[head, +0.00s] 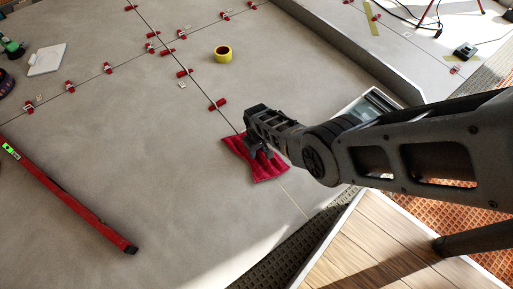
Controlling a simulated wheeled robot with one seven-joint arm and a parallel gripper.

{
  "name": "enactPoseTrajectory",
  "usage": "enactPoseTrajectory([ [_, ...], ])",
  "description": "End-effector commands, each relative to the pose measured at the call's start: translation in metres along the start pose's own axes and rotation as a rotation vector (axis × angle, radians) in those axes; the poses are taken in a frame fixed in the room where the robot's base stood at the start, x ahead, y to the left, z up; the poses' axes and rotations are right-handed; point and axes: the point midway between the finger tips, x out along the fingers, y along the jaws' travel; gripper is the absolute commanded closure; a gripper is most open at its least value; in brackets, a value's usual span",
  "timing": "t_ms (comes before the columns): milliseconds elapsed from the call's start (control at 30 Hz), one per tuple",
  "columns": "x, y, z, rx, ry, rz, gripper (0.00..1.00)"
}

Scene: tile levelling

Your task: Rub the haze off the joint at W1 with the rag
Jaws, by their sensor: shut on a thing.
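A dark red rag (262,168) lies crumpled on the grey tiled floor, near the middle of the head view. My gripper (257,146) reaches in from the right and is shut on the rag, pressing close to the tile. A joint between tiles (222,114) runs down from the upper left to the rag, dark above it. Below the rag the joint (292,197) continues as a pale line. The stretch under the rag and gripper is hidden. I cannot read any W1 label.
Several red levelling clips (218,104) stand along the joints. A yellow tape roll (223,54) lies above the rag. A long red spirit level (66,197) lies at left. A low wall (345,50) and wooden boards (365,240) are at right. The tile left of the rag is clear.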

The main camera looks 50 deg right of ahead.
Motion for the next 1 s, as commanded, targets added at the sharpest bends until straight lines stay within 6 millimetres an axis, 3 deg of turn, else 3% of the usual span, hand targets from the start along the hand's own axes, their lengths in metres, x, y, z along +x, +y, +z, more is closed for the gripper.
enactPoseTrajectory([
  [1000,0.003,0.000,0.036,0.000,-0.001,0.000,1.00],
])
